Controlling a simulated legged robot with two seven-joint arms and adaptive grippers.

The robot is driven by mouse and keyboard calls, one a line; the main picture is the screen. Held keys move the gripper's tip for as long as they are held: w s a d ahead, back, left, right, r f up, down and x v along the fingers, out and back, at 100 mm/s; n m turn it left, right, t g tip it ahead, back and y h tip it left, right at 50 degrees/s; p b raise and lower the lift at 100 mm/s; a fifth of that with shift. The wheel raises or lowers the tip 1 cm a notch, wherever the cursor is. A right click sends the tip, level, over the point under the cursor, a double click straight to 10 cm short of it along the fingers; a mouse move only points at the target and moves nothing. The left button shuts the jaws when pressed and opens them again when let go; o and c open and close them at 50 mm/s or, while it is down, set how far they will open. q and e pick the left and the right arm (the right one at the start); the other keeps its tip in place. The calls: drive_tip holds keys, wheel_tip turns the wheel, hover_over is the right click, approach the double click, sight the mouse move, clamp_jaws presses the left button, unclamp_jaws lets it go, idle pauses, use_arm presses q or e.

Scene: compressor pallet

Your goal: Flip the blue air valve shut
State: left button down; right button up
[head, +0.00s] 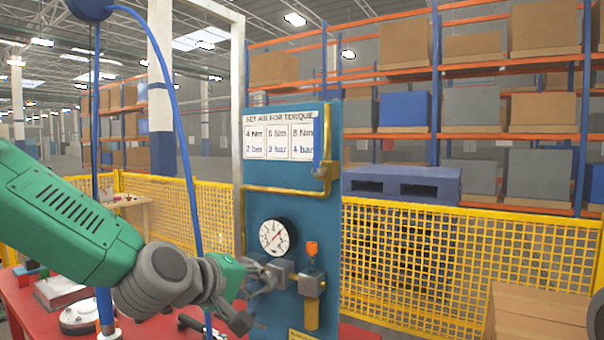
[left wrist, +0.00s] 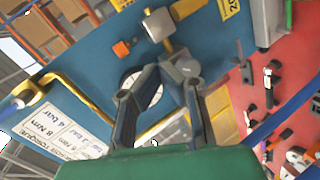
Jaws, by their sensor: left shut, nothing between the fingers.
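The blue air valve (head: 318,150) is at the upper right of the teal panel (head: 290,220). Its blue handle stands upright above a brass body on the brass pipe. In the left wrist view the valve (left wrist: 18,103) is at the far left edge. My left gripper (head: 266,290) is low in front of the panel, by the gauge and regulator, well below the valve and apart from it. In the left wrist view its fingers (left wrist: 168,78) overlap the grey fitting; contact there cannot be told. It is shut and empty. My right gripper is not in view.
A round gauge (head: 277,237) and a regulator with an orange knob (head: 312,248) are on the panel's lower part. A blue hose (head: 180,120) hangs left of the panel. A red table (head: 30,310) with several parts and a yellow mesh fence (head: 420,260) surround it.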

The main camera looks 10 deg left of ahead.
sight(319, 145)
use_arm(q)
wheel_tip(319, 145, up, 25)
drive_tip(key=a+n+t+h+p, duration=0.1)
drive_tip(key=a+n+t+h, duration=0.1)
drive_tip(key=n+t, duration=0.1)
drive_tip(key=shift+s+r+t+p, duration=0.2)
drive_tip(key=shift+t+p, duration=0.2)
drive_tip(key=shift+t, duration=0.2)
drive_tip(key=shift+w+d, duration=0.1)
drive_tip(key=shift+w, duration=0.05)
drive_tip(key=w+d+p, duration=0.3)
drive_tip(key=w+d, duration=0.5)
drive_tip(key=shift+w+p, duration=0.15)
drive_tip(key=shift+p, duration=0.25)
drive_tip(key=shift+a+f, duration=0.1)
drive_tip(key=shift+a, duration=0.1)
